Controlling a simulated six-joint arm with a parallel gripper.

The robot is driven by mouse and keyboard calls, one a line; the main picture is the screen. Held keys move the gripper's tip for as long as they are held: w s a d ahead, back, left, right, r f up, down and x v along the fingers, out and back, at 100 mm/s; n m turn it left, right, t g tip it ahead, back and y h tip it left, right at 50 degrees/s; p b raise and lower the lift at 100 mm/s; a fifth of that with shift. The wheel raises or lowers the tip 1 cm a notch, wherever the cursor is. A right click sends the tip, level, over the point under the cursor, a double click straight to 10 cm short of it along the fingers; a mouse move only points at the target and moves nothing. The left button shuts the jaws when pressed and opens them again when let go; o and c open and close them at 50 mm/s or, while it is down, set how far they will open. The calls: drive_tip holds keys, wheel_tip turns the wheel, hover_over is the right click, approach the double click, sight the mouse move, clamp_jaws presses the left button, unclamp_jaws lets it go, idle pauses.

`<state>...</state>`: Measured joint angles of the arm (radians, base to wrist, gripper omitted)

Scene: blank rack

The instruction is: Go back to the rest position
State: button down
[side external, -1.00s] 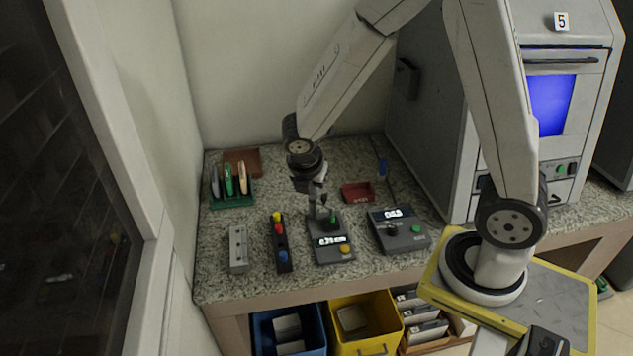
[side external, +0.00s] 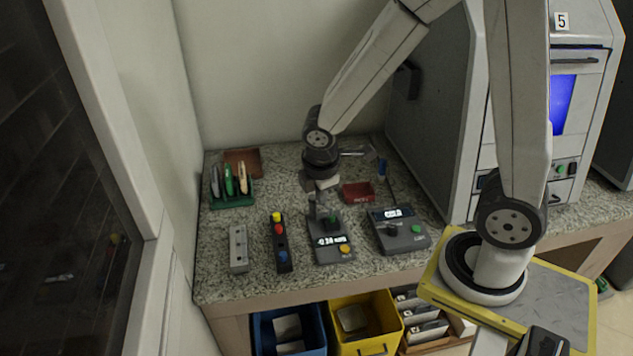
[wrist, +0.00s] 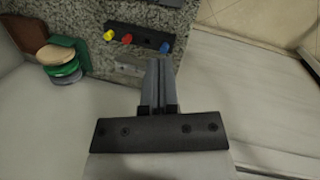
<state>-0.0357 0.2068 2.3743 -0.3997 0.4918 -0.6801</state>
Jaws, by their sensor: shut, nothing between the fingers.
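My gripper (wrist: 158,68) shows in the wrist view with its two grey fingers together and nothing between them. The fingertips are too small and dark there to place exactly. No held object shows.
On the speckled counter (side external: 215,276) stand a grey block (side external: 238,249), a block with coloured knobs (side external: 281,255), a device with a green button (side external: 403,238), a green rack (side external: 232,201) and a red tray (side external: 356,193). A grey machine (side external: 430,130) stands right.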

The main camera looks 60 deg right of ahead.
drive_tip(key=s+m, duration=0.1)
drive_tip(key=m, duration=0.3)
drive_tip(key=s+a+r+m+t+y, duration=0.1)
drive_tip(key=m, duration=0.3)
drive_tip(key=s+a+m+y, duration=0.1)
drive_tip(key=m, duration=0.3)
drive_tip(key=shift+s+r, duration=0.35)
